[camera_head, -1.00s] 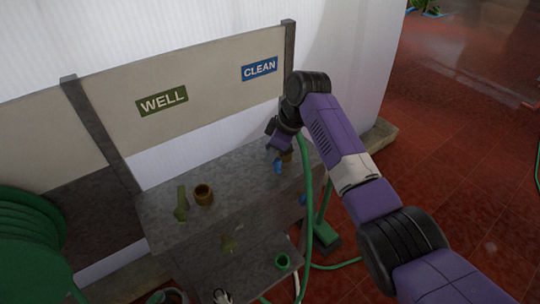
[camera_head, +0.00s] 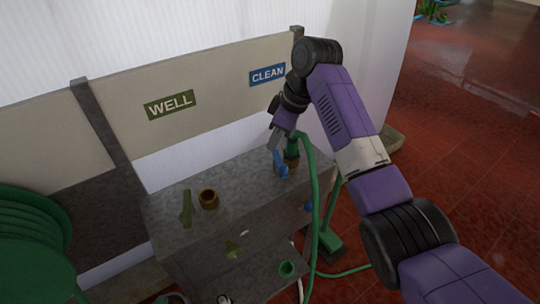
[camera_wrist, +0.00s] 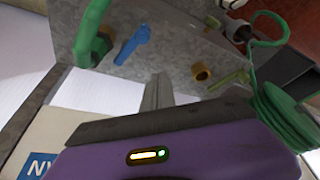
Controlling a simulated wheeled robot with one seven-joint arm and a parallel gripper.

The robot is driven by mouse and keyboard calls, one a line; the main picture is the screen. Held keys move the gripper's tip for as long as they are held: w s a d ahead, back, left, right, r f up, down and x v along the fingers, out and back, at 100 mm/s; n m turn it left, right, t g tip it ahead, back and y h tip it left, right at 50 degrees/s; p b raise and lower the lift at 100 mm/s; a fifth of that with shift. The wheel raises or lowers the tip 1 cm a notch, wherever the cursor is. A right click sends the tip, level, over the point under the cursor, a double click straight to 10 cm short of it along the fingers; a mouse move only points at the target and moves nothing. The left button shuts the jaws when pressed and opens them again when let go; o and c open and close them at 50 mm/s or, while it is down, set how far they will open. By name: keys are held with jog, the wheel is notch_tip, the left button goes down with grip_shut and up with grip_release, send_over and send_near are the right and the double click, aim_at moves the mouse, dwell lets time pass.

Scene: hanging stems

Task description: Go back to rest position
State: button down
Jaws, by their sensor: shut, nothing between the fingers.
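My purple and black arm reaches over the grey bench (camera_head: 240,175) from the right. My gripper (camera_head: 274,146) is shut and empty, above the bench's right end, pointing down. In the wrist view its shut fingers (camera_wrist: 158,92) show in front of the bench top. Just below it, a blue handle-like piece (camera_head: 281,167) stands beside a green hose end (camera_head: 292,146) at a brass fitting (camera_head: 292,162). The gripper looks apart from the blue piece (camera_wrist: 130,46) and the hose (camera_wrist: 90,40) in the wrist view.
A brass ring (camera_head: 209,199) and an olive-green piece (camera_head: 186,208) are on the bench's left. WELL (camera_head: 170,104) and CLEAN (camera_head: 268,75) signs are on the back panel. A hose reel (camera_head: 30,245) stands at left. The hose hangs close to my arm.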

jog(key=shift+d+r, duration=0.2)
jog(key=shift+r, duration=0.5)
